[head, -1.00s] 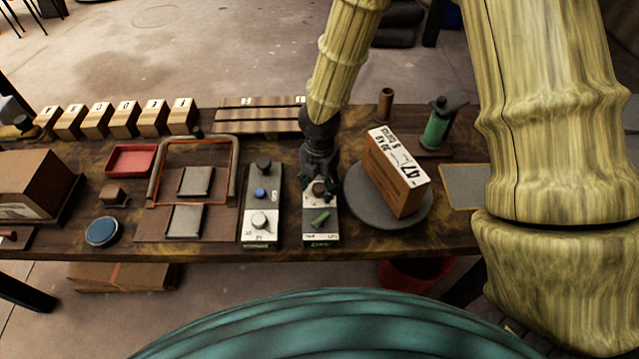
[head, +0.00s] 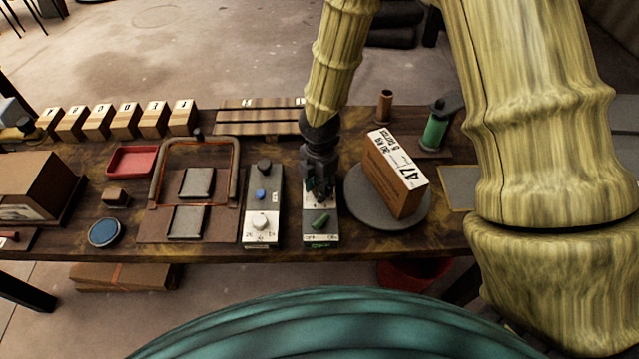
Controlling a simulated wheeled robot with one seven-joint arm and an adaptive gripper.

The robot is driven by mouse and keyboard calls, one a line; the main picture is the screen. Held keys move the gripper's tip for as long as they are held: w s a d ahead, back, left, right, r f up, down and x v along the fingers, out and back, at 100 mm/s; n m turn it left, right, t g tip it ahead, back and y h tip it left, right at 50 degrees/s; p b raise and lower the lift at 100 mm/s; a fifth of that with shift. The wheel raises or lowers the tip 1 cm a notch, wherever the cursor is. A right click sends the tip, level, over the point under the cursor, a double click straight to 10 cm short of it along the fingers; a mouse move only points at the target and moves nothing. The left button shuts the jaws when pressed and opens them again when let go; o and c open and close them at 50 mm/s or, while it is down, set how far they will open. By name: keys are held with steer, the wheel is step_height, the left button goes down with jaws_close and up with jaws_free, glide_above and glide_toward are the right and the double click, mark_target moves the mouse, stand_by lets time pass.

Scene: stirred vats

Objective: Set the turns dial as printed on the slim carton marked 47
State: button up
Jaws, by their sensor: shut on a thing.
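The slim carton (head: 392,178) marked 47 stands on a round grey plate (head: 412,222), its printed face turned up towards me. Smaller lines are printed beside the 47, too small to read surely. My gripper (head: 319,190) points down onto the upper part of the right control box (head: 329,237), left of the carton. It is shut on a knob there, which the fingers mostly hide. I cannot read a label naming it as the turns dial. A green lever (head: 319,221) sits nearer me on the same box.
A second control box (head: 260,237) with a black knob, blue button and pale dial stands just left. A press frame (head: 153,185), a red tray (head: 133,160) and several lettered blocks (head: 127,120) lie further left. A green spool (head: 437,132) stands behind the carton.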

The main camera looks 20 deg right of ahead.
steer(key=m+p, duration=0.1)
steer(key=m, duration=0.2)
steer(key=shift+m, duration=0.4)
steer(key=m, duration=0.3)
steer(key=shift+m+p, duration=0.3)
steer(key=shift+p, duration=0.1)
steer(key=m, duration=0.3)
steer(key=shift+m+p, duration=0.3)
steer(key=shift+p, duration=0.05)
steer(key=shift+m, duration=1.8)
steer(key=o, duration=1.1)
steer(key=shift+c, duration=0.2)
steer(key=shift+r, duration=0.1)
step_height(320, 180, up, 12)
